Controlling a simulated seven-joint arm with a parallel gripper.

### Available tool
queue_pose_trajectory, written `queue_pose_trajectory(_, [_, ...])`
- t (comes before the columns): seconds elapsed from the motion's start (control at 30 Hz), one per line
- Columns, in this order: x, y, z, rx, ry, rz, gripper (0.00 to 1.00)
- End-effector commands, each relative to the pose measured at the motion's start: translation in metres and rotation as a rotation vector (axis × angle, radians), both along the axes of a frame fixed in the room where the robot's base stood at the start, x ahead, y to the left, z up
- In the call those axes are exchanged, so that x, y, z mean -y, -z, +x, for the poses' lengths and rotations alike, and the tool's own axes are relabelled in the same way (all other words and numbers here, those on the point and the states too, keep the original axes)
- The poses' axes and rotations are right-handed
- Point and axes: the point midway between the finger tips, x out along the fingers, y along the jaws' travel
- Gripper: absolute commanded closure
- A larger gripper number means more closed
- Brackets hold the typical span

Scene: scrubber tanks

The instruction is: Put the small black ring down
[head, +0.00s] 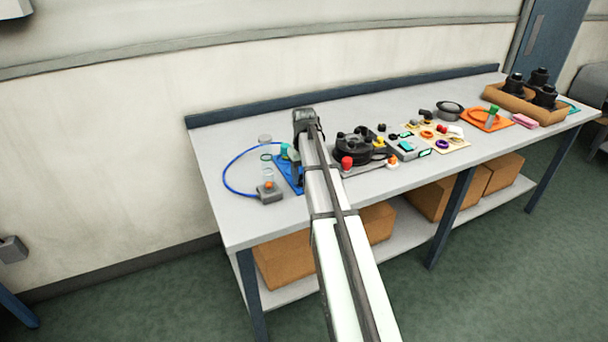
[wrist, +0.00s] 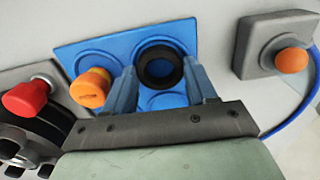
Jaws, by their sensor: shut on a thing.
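A small black ring (wrist: 160,84) is between the fingers of my gripper (wrist: 161,88) in the wrist view. My gripper is shut on it. The ring appears over the blue tray (wrist: 70,50), which has round recesses; I cannot tell whether it touches the tray. An orange-yellow cap (wrist: 92,88) stands on the tray, beside the left finger. In the head view, the blue tray (head: 289,181) shows next to my arm, and the ring is hidden.
A grey box with an orange button (wrist: 290,60) stands to the right in the wrist view, with a blue hose (wrist: 292,124). A red knob (wrist: 25,97) is at left. In the head view, the bench (head: 225,215) has bare surface at its front left.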

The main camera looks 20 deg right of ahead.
Motion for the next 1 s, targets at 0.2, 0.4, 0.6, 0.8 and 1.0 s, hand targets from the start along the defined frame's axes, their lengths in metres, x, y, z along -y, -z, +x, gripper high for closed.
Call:
queue_pose_trajectory(0.2, [0.000, 0.003, 0.000, 0.000, 0.000, 0.000, 0.43])
queue_pose_trajectory(0.4, [0.000, 0.003, 0.000, 0.000, 0.000, 0.000, 0.24])
queue_pose_trajectory(0.6, [0.000, 0.003, 0.000, 0.000, 0.000, 0.000, 0.18])
queue_pose_trajectory(0.8, [0.000, -0.001, 0.000, 0.000, 0.000, 0.000, 0.18])
queue_pose_trajectory(1.0, [0.000, -0.024, 0.001, 0.002, 0.000, -0.001, 0.18])
